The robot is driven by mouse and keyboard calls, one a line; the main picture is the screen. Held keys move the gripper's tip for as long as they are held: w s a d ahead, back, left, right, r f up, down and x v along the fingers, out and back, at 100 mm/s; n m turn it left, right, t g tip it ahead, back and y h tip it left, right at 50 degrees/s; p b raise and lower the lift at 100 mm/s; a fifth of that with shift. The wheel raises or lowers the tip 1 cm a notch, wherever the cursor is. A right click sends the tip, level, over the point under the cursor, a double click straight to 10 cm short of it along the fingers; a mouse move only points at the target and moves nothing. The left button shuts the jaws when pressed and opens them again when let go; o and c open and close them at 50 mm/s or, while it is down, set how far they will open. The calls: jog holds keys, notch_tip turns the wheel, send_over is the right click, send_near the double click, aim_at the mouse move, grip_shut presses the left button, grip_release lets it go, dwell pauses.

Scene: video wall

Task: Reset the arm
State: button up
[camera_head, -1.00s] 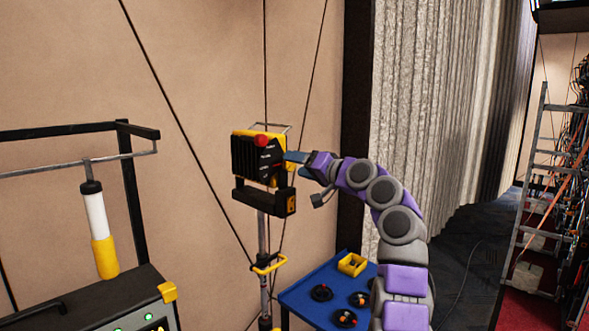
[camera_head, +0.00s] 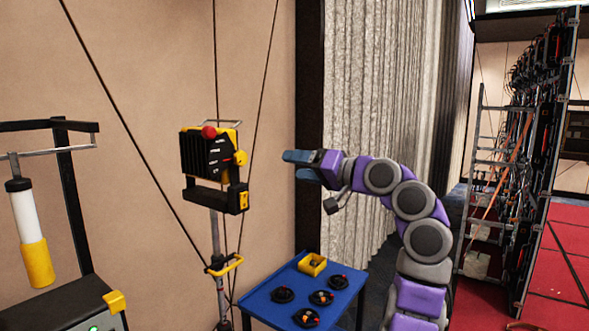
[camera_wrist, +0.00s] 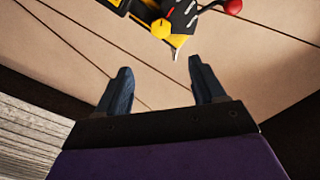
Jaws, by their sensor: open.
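My gripper (camera_head: 292,165) is at the end of my purple and grey arm, raised in mid-air to the right of a yellow and black control box (camera_head: 212,165). In the wrist view my gripper (camera_wrist: 157,88) has its two dark blue fingers apart with nothing between them. The box has a red knob (camera_head: 209,132) on top and a yellow knob (camera_head: 241,158) on its right side. In the wrist view the box (camera_wrist: 178,18) shows at the top, beyond the fingertips and apart from them.
A blue table (camera_head: 262,308) below holds several dark coiled items and a yellow bin (camera_head: 313,264). A white and yellow cylinder (camera_head: 30,235) hangs at the left. Slanted cables run by the wall. A ladder (camera_head: 487,180) and cabled rack (camera_head: 535,150) stand at the right.

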jog(key=w+d+m+h+b, duration=0.1)
jog(key=w+d+m+b, duration=0.1)
jog(key=w+d+m, duration=0.15)
jog(key=s+a+f+g+h+b, duration=0.1)
jog(key=s+a+f+g+h, duration=0.25)
jog(key=s+f, duration=0.75)
jog(key=s+a+f+g+h+b, duration=0.2)
jog(key=s+a+f+g, duration=0.2)
jog(key=s+f, duration=0.75)
jog(key=s+d+f+g+h, duration=0.1)
jog(key=s+d+f, duration=0.3)
jog(key=s+f, duration=0.4)
jog(key=s+d+f+n+g+h+b, duration=0.1)
jog(key=s+d+f+h, duration=0.3)
jog(key=s+f, duration=0.4)
jog(key=s+d+f+n+g+h+b, duration=0.1)
jog(key=s+f, duration=0.7)
jog(key=s, duration=0.8)
jog(key=d+g+h, duration=0.1)
jog(key=d+g, duration=0.1)
jog(key=d, duration=0.1)
jog(key=shift+s+d+h, duration=0.15)
jog(key=shift+s+h, duration=0.2)
